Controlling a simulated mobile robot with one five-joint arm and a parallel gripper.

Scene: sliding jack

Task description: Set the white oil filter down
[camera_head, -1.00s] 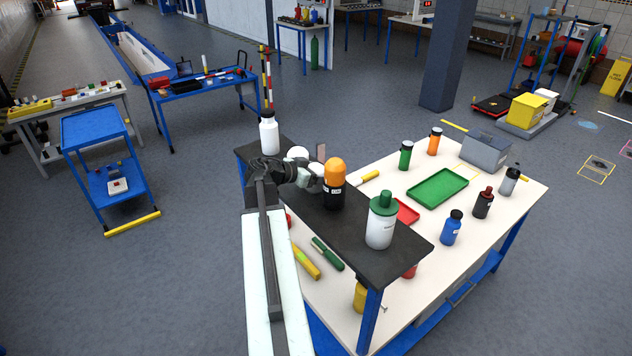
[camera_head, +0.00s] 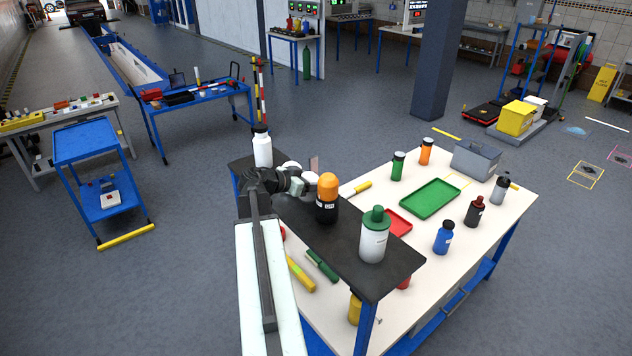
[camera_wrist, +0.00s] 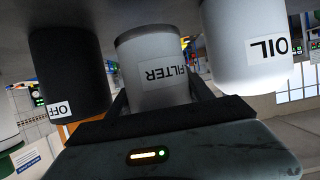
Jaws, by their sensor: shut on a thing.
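My gripper (camera_wrist: 158,100) is shut on the white oil filter (camera_wrist: 152,72), a pale cylinder with a FILTER label, seen upside down in the wrist view. In the head view my gripper (camera_head: 298,182) is over the black raised shelf (camera_head: 342,252), and its links largely hide the filter. Beside the filter stand a black bottle with an orange cap (camera_head: 327,205), marked OFF in the wrist view (camera_wrist: 68,75), and a white OIL bottle (camera_wrist: 245,45). Both are apart from the filter. I cannot tell whether the filter touches the shelf.
A white bottle with a dark cap (camera_head: 263,150) stands at the shelf's far end, and a green-topped white bottle (camera_head: 374,238) at its near end. The lower white bench (camera_head: 395,270) holds a green tray (camera_head: 430,198), a grey bin (camera_head: 476,161) and several bottles.

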